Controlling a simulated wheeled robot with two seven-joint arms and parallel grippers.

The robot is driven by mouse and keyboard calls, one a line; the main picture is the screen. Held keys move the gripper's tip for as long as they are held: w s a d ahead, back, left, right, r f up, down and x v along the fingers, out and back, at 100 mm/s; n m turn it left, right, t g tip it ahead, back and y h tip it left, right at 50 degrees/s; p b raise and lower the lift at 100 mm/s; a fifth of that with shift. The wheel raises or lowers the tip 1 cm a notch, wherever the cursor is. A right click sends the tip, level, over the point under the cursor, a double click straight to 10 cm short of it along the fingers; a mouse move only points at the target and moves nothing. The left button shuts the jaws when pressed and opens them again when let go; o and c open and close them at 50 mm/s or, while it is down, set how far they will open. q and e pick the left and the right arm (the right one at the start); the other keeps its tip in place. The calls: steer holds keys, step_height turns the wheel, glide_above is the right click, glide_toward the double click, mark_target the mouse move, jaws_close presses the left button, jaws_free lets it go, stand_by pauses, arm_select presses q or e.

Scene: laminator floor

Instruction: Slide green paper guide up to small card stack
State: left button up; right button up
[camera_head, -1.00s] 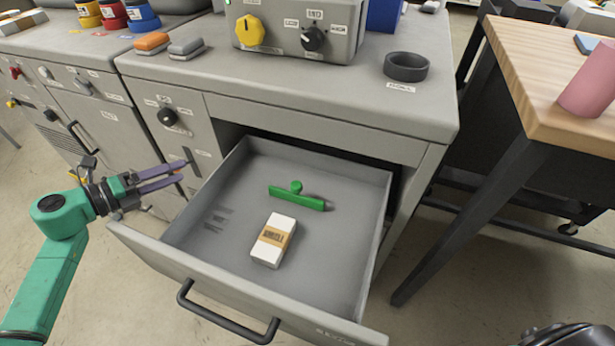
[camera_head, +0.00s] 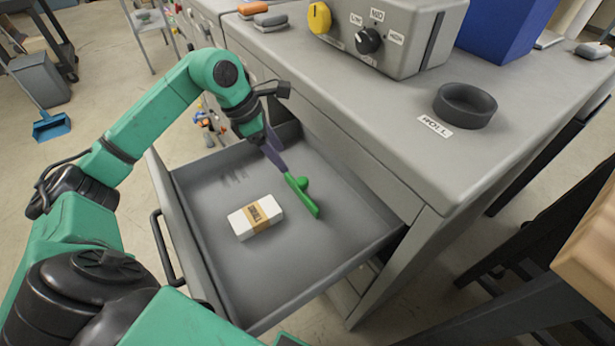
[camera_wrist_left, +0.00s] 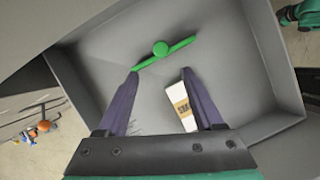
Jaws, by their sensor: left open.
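The green paper guide (camera_head: 302,196), a bar with a round knob, lies in the open grey drawer (camera_head: 330,257). The small card stack (camera_head: 255,217), white with a brown printed band, lies flat in the drawer, apart from the guide. My left gripper (camera_head: 281,168) reaches down into the drawer at the guide's far end. In the left wrist view its fingers (camera_wrist_left: 160,72) are spread, with the guide (camera_wrist_left: 165,52) just beyond the tips. The card stack (camera_wrist_left: 181,106) shows beside the right finger, partly hidden by it. Whether a finger touches the guide I cannot tell.
The grey cabinet top stands over the drawer's right side, with a dark ring (camera_head: 465,105) and a control box (camera_head: 385,35) on it. The drawer walls enclose the guide and stack. The drawer floor between them is bare.

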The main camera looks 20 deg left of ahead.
arm_select(q)
glide_above(301, 180)
steer(key=s+a, duration=0.2)
step_height(301, 180, down, 4)
steer(key=p+x, duration=0.1)
steer(key=x, duration=0.4)
steer(key=shift+w+d+f, duration=0.1)
steer(key=shift+w+d, duration=0.05)
steer(key=shift+w, duration=0.05)
steer(key=shift+f, duration=0.45)
jaws_close()
arm_select(e)
steer(key=shift+r, duration=0.75)
arm_select(q)
steer(key=shift+w, duration=0.1)
arm_select(e)
steer(key=shift+d, duration=0.4)
